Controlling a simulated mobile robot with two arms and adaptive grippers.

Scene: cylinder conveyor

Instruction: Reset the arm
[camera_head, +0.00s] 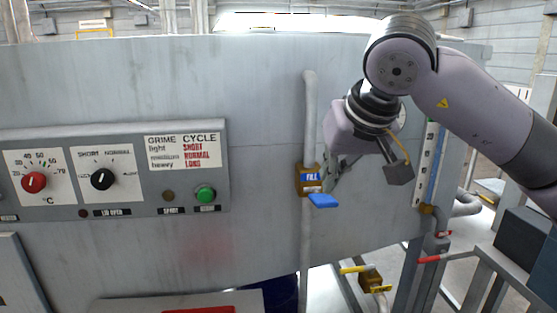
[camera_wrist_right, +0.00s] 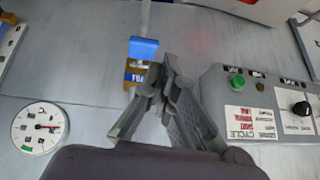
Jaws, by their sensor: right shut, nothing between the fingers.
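My right arm comes in from the right in the head view. Its gripper (camera_head: 338,172) is in front of the grey machine panel, just right of the vertical pipe and beside the fill valve with its blue handle (camera_head: 323,200). In the right wrist view the gripper (camera_wrist_right: 163,72) points at the panel, with its fingers together and empty. The blue handle (camera_wrist_right: 144,50) shows there just beyond the fingertips, to their left; I cannot tell whether they touch. My left gripper is not in view.
A control box (camera_head: 115,172) with a red knob (camera_head: 34,182), a black knob (camera_head: 101,179) and a green button (camera_head: 205,194) juts from the panel at left. Valves with yellow (camera_head: 357,269) and red (camera_head: 430,260) handles sit lower right. A round gauge (camera_wrist_right: 40,128) shows in the wrist view.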

